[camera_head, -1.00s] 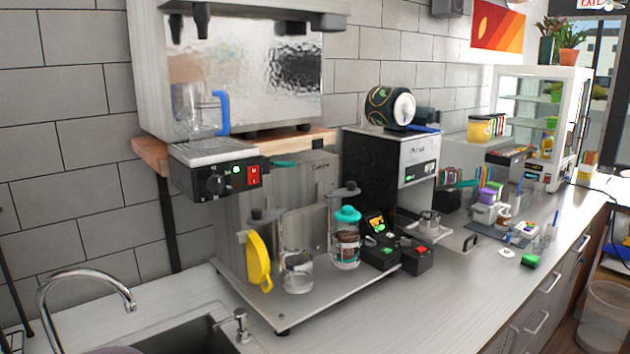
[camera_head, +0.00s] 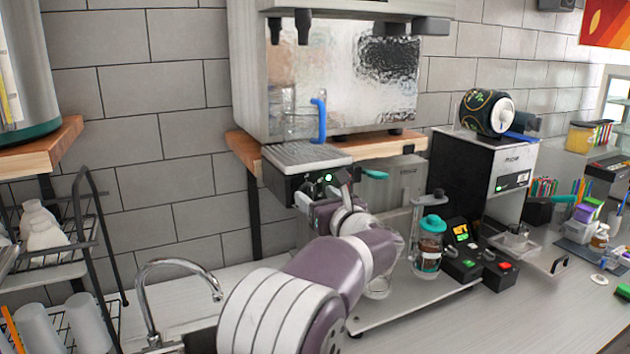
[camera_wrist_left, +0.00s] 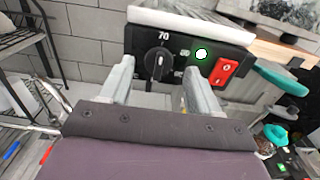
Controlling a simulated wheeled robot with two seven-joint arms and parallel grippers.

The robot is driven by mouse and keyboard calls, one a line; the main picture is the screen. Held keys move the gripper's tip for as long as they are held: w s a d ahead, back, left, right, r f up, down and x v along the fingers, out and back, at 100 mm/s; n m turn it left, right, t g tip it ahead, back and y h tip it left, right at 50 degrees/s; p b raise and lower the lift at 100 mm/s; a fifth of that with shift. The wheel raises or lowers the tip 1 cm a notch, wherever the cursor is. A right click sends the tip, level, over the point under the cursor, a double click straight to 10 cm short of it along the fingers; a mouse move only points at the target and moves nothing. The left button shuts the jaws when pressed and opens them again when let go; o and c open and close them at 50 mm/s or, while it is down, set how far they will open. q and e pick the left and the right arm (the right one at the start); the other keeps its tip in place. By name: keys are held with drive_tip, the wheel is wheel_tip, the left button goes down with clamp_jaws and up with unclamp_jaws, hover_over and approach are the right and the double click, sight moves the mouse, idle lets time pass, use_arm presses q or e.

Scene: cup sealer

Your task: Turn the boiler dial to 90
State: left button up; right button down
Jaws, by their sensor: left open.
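The boiler dial (camera_wrist_left: 158,66) is a round black knob on the black control box under the boiler (camera_head: 345,75). In the left wrist view its white pointer line is near upright, below the label 70. My left gripper (camera_wrist_left: 155,85) is open, with one finger on each side of the dial in that view. I cannot tell whether the fingers touch it. In the head view my left gripper (camera_head: 322,195) is at the front of the box, and my arm hides the dial. A green light (camera_wrist_left: 201,54) and a red switch (camera_wrist_left: 224,71) are right of the dial. My right gripper is not in view.
A teal-lidded jar (camera_head: 430,245) stands on the metal tray to the right. A wire rack (camera_head: 75,260) and tap (camera_head: 170,268) are at left.

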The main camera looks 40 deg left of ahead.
use_arm(q)
drive_tip(key=shift+x, duration=0.95)
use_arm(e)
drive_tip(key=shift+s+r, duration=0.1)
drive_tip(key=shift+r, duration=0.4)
use_arm(q)
drive_tip(key=c, duration=1)
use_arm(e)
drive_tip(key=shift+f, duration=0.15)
